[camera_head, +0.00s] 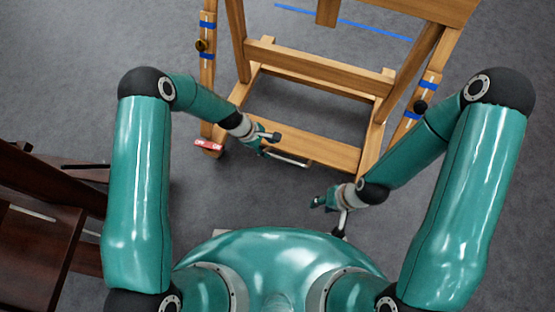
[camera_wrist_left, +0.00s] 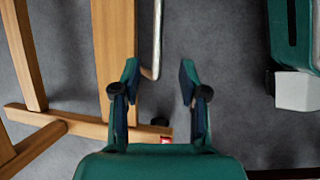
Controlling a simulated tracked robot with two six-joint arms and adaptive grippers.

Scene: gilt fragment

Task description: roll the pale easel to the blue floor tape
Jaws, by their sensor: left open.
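The pale easel (camera_head: 330,137), a wooden frame, stands ahead of me in the head view. A thin metal bar (camera_head: 290,160) runs along its near lower beam. The blue floor tape (camera_head: 345,21) lies on the floor beyond it, partly hidden by the frame. My left gripper (camera_head: 268,143) is open at the near beam. In the left wrist view, the metal bar (camera_wrist_left: 156,40) reaches between its spread fingertips (camera_wrist_left: 158,75), with no clear contact. My right gripper (camera_head: 328,215) looks open and empty, short of the easel's near right corner.
Dark wooden furniture (camera_head: 40,235) stands at the left, close to my left arm. A red and white ON/OFF label (camera_head: 208,145) is at the easel's near left foot.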

